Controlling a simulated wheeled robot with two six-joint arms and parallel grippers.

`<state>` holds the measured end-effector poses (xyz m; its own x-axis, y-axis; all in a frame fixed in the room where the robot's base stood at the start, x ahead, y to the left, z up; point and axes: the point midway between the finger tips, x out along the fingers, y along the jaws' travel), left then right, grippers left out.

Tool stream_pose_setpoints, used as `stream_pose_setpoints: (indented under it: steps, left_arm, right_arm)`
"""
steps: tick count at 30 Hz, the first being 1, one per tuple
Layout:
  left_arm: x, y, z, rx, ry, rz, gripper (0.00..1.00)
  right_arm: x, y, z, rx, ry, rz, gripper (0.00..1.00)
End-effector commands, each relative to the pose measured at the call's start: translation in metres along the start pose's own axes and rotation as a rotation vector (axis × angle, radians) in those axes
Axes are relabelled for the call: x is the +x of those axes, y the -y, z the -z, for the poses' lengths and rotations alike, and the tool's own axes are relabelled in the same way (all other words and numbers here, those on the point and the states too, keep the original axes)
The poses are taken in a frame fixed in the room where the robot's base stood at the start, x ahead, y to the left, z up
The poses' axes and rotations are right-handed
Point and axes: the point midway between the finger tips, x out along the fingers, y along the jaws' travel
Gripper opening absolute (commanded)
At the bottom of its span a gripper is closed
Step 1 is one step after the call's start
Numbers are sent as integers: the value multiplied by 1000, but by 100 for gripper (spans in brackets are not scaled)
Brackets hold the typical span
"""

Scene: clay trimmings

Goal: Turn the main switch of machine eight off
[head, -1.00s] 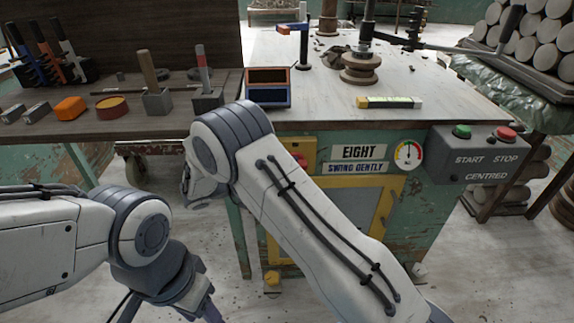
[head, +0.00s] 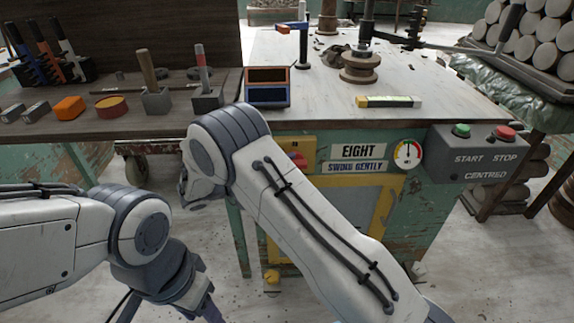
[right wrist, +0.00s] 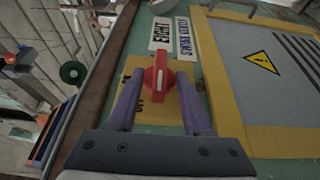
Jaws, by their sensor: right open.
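The main switch is a red knob (right wrist: 159,82) with a pale stripe, on a yellow plate (right wrist: 187,108) on the green machine front. In the head view the red switch (head: 299,158) shows just past my right forearm, left of the EIGHT sign (head: 358,151). My right gripper (right wrist: 160,75) is open, with one finger on each side of the knob. Small gaps seem to show between fingers and knob; contact is unclear. The plate's lettering is partly hidden by a finger. In the head view my right arm hides its fingers.
A grey START/STOP box (head: 480,155) juts out at the machine's right. A round gauge (head: 408,154) sits beside the signs. A wooden bench (head: 60,125) with tools stands to the left. A yellow-framed panel (right wrist: 262,75) lies beside the switch.

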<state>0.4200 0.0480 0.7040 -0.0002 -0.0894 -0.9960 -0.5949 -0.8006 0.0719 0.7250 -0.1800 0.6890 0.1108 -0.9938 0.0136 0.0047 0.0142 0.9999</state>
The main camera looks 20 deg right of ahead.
Motion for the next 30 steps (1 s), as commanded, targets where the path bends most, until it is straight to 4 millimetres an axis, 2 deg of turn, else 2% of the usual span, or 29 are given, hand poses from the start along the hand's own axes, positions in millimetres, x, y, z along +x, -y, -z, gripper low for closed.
stream_pose_setpoints:
  steps: [9, 15, 20, 30]
  left_arm:
    - [-11, -1, 1, 0, 0, 0, 50]
    - [-14, -1, 1, 0, 0, 0, 50]
    - [-14, -1, 1, 0, 0, 0, 50]
    - [-14, -1, 1, 0, 0, 0, 50]
  right_arm:
    - [-61, -1, 0, 0, -4, -1, 50]
    - [-89, 0, 0, -1, -2, -1, 50]
    - [-98, 0, -1, -1, 0, -2, 50]
    - [-98, 0, -1, -1, 0, -1, 50]
